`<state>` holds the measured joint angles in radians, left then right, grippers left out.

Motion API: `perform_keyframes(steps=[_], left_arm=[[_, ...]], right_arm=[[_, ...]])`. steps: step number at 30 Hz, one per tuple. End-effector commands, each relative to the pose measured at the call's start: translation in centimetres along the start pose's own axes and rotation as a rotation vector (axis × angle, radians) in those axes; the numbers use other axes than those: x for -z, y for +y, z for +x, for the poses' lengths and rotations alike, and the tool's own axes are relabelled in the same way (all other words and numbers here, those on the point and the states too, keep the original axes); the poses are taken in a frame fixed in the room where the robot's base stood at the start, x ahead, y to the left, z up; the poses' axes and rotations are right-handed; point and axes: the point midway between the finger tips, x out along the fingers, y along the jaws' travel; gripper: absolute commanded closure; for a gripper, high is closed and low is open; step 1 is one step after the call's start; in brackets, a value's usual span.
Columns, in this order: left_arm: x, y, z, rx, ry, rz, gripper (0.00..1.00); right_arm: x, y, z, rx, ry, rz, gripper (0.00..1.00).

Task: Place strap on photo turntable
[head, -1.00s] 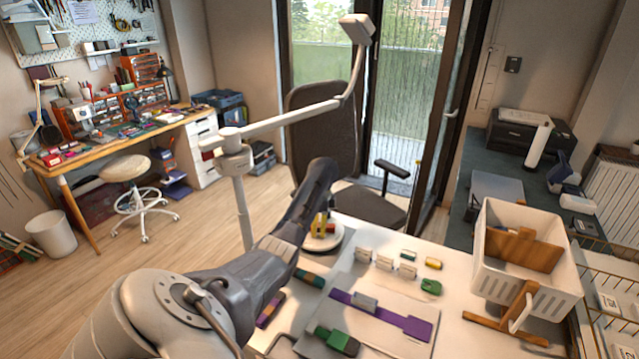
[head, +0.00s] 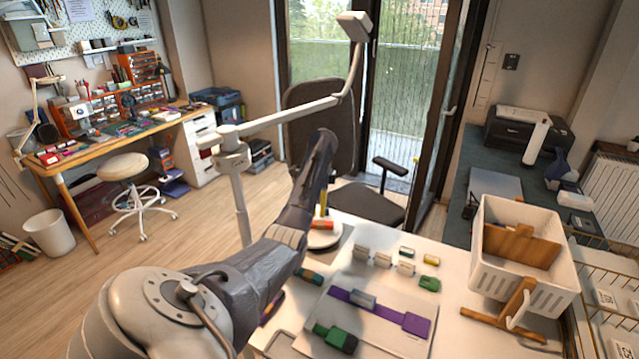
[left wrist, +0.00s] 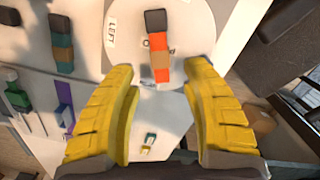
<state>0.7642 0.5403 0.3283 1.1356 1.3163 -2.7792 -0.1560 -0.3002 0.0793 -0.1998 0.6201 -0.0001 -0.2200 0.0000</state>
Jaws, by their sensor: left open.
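The photo turntable, a round white disc (head: 322,240), stands at the back left corner of the white table; it also shows in the left wrist view (left wrist: 190,45), with a label reading "LEFT".
A purple strap (head: 416,325) lies on a pale board with a grey block and a green block (head: 335,338). Several small blocks (head: 382,260) stand behind it. A dark strap with coloured bands (head: 310,277) lies left of the board. A white basket (head: 525,285) stands at right.

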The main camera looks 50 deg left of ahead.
Motion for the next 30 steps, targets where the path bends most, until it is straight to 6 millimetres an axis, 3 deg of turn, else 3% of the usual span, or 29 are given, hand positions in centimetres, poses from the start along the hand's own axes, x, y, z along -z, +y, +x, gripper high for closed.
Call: perform_keyframes(steps=[15,30], left_arm=[[-0.1,-0.2,-3.3,0.009,-0.002,0.002,0.53],[-0.1,0.1,-4.0,-0.001,-0.002,0.0,0.53]], right_arm=[[0.0,0.0,0.0,0.0,0.0,0.0,0.56],[0.0,0.1,0.0,0.0,0.0,0.0,0.56]])
